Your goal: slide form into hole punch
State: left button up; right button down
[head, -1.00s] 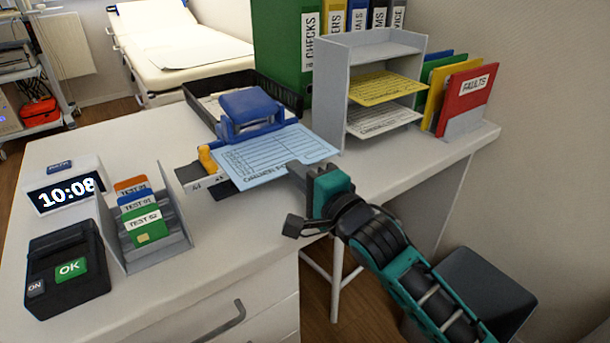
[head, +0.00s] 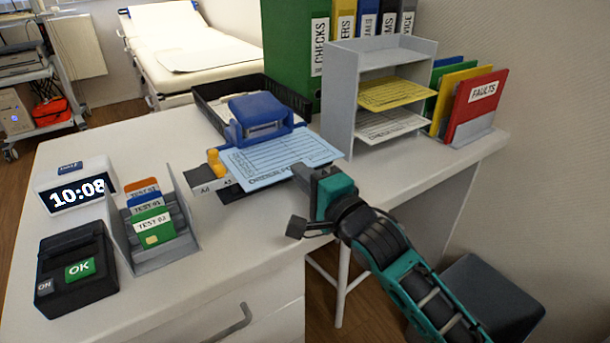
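The form (head: 283,158) is a light blue printed sheet with a table on it. Its far edge lies at the mouth of the blue hole punch (head: 262,119); how deep it sits is hidden by the punch. My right gripper (head: 303,172) is at the form's near right edge and looks shut on it. The fingertips are small and partly hidden, and the hand covers that corner of the sheet. The punch's paper guide (head: 205,188), marked A4 and A5 with a yellow-orange knob, sticks out left of the form. My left gripper is not in view.
A black tray (head: 208,110) lies behind the punch. A grey shelf unit (head: 341,100) and a file holder (head: 474,138) stand right. A card rack (head: 176,250), a clock (head: 76,190) and a black terminal (head: 75,270) stand left. The desk front between is clear.

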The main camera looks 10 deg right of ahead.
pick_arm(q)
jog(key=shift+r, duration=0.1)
pick_arm(e)
jog(key=shift+w+a, duration=0.15)
jog(key=shift+w, duration=0.15)
jog(key=c, duration=1.3)
grip_release()
